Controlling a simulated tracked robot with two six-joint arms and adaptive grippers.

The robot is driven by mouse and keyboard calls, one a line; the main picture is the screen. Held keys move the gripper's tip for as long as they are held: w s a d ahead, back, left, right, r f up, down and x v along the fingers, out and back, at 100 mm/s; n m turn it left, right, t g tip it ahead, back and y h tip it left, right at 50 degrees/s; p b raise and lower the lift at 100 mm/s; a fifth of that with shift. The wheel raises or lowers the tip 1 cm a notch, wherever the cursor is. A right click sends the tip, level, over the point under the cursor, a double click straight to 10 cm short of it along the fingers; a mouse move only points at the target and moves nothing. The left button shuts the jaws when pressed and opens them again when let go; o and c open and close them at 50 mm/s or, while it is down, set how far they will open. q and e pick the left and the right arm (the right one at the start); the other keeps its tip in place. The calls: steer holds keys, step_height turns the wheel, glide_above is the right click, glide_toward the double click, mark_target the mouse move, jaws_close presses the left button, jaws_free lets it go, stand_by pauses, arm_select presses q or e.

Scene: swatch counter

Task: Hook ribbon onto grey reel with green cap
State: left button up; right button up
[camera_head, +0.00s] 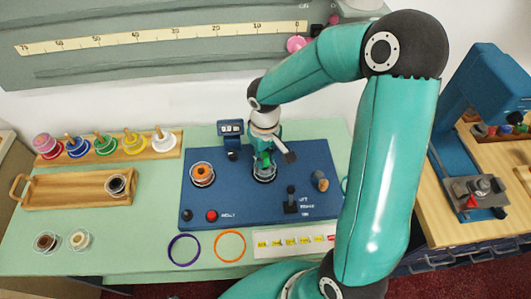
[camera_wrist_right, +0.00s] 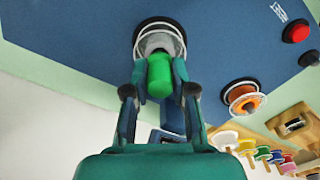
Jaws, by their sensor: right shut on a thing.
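The green cap (camera_wrist_right: 160,75) is between the fingers of my right gripper (camera_wrist_right: 160,92), which is shut on it. The grey reel (camera_wrist_right: 160,42) with clear rims shows just beyond the cap, over a dark round seat on the blue board. In the head view my right gripper (camera_head: 265,158) points down at this reel (camera_head: 264,174), mostly hiding it. I cannot make out a ribbon at the reel. My left gripper is not in view.
The blue board (camera_head: 240,195) also bears an orange reel (camera_head: 203,172), a red button (camera_head: 211,215) and a black lever (camera_head: 291,198). Purple (camera_head: 183,250) and orange (camera_head: 230,245) rings lie in front. Wooden trays stand left; a blue press (camera_head: 465,140) stands right.

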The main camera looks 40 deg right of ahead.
mark_target(265, 155)
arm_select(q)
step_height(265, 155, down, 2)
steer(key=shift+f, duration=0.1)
arm_select(e)
step_height(265, 155, down, 2)
steer(key=shift+f, duration=0.1)
steer(key=o, duration=0.8)
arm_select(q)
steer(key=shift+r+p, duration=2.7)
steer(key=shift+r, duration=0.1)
arm_select(e)
steer(key=shift+r, duration=3.85)
